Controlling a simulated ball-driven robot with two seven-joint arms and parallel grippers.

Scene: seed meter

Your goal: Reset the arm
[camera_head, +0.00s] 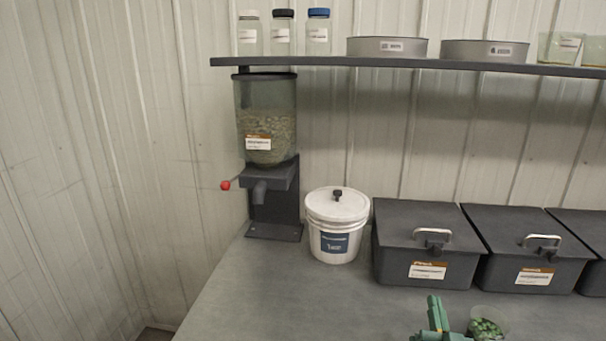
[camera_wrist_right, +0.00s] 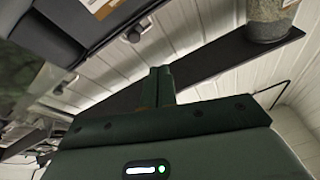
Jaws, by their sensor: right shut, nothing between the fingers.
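My right gripper (camera_head: 435,304) shows at the bottom of the head view, right of centre. Its green fingers point up and are shut together with nothing between them. In the right wrist view the closed fingers (camera_wrist_right: 162,86) stand up from the green gripper body, clear of any object. A clear cup with green pieces (camera_head: 488,326) is just right of the gripper in the head view; I cannot tell whether they touch. My left gripper is not in view.
A seed dispenser (camera_head: 266,110) with a red-knobbed lever (camera_head: 226,185) stands at the back left. A white lidded bucket (camera_head: 336,225) and dark lidded bins (camera_head: 425,245) line the back of the counter (camera_head: 290,300). A shelf (camera_head: 400,64) with jars hangs above. The front left counter is clear.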

